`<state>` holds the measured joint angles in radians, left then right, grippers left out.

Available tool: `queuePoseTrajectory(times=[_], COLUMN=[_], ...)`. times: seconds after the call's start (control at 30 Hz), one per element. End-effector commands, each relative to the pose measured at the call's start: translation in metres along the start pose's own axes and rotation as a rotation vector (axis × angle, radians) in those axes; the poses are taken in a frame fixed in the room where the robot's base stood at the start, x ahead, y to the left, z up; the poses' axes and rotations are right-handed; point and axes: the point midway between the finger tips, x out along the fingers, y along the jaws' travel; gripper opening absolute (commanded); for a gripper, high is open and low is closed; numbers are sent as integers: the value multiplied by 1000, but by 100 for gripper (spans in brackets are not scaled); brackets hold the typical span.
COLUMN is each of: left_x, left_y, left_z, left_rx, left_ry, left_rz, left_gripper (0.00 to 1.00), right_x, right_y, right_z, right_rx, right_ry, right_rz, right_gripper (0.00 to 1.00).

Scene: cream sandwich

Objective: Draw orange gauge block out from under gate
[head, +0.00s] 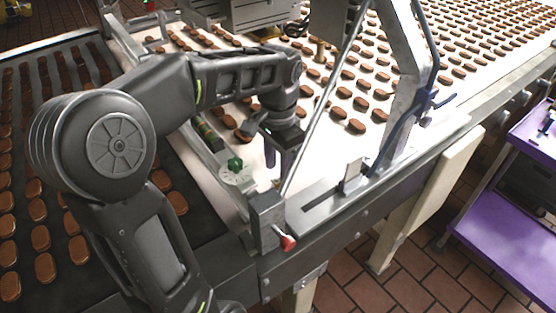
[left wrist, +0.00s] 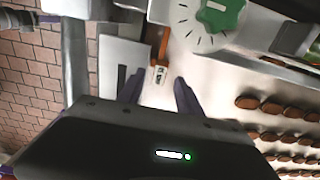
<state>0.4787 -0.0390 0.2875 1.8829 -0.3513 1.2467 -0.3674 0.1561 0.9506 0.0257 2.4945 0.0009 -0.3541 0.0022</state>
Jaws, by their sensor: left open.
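The orange gauge block (left wrist: 163,45) shows in the left wrist view as a narrow orange strip with a pale, marked end lying on the white belt. My left gripper (left wrist: 160,92) is open, with its dark fingers on either side of the line of that pale end; I cannot tell whether they touch it. In the head view the left gripper (head: 279,160) points down over the near edge of the belt, and I cannot make out the block there. The gate cannot be told apart clearly at the block's far end. My right gripper is not in view.
A green knob on a white dial (head: 236,166) stands close left of the gripper. A grey post with a red knob (head: 288,242) is in front. A slotted metal plate (head: 325,203) lies to the right. Rows of brown biscuits (head: 355,126) cover the belt behind.

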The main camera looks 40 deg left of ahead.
Motion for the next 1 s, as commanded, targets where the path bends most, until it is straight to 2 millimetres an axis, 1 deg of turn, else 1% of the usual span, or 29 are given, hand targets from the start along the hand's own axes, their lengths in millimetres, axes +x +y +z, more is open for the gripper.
queuePoseTrajectory(times=[0.3,0.47,0.6,0.8,1.0], left_x=[46,62,66,65,65], left_y=[1,0,0,0,0], left_z=[1,1,0,0,0], left_rx=[1,1,1,1,1], left_ry=[-4,-2,-1,0,0], left_rz=[3,1,0,0,0], left_gripper=[42,42,42,42,25], right_x=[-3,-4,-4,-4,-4], right_y=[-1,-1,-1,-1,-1], right_z=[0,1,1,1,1], right_rx=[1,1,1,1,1], right_ry=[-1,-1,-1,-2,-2], right_rz=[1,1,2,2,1], right_gripper=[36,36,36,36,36])
